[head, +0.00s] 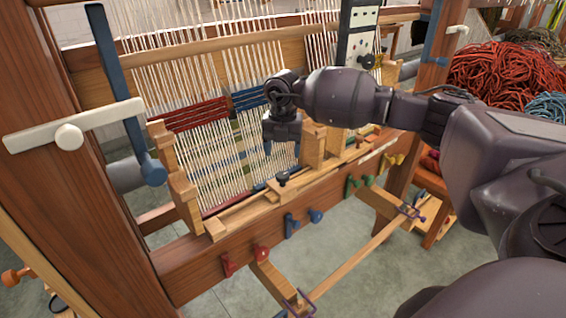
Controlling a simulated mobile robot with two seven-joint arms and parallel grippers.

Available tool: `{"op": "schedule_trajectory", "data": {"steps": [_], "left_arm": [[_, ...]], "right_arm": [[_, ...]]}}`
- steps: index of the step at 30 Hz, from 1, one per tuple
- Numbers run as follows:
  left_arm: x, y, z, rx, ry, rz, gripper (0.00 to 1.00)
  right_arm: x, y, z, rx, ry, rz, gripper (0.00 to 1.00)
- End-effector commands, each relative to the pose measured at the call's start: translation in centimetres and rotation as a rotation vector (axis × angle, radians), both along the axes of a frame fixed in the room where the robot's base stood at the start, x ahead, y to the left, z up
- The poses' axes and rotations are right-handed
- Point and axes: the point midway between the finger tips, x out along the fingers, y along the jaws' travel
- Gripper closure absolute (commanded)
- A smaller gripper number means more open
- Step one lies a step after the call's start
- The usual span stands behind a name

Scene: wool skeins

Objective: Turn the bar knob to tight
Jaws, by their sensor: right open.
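A small dark knob (283,178) with a bar-like top stands on a light wooden block at the front rail of the loom (200,262). I take it to be the bar knob; any tight marking is too small to read. My right gripper (282,149) points down above this knob, with its fingers apart and nothing visible between them. A gap shows between the fingertips and the knob. My left gripper is not in view.
A white handle with a round knob (69,137) and a blue lever (125,90) are on the left. Coloured pegs (291,225) line the front rail. Upright wooden blocks (312,146) stand close beside my right gripper. Red wool skeins (505,78) lie at the right.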

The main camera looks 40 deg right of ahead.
Motion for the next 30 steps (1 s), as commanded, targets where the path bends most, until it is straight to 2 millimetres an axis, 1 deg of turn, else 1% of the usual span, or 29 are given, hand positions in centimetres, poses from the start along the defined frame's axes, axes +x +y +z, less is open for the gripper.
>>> {"op": "schedule_trajectory", "data": {"steps": [1,3,6,9,30], "left_arm": [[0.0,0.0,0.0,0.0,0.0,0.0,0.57],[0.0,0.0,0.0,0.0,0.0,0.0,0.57],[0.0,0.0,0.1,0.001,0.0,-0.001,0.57],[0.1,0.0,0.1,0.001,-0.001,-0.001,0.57],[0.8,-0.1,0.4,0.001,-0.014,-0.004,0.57]], "right_arm": [[0.0,0.0,0.8,-0.001,-0.001,0.0,0.33],[0.0,0.0,1.6,-0.001,-0.001,0.0,0.33],[0.0,0.0,2.4,-0.001,-0.001,-0.001,0.33],[0.0,0.0,2.7,-0.001,0.001,-0.001,0.33],[0.0,0.0,2.8,-0.001,0.001,0.0,0.33]]}}
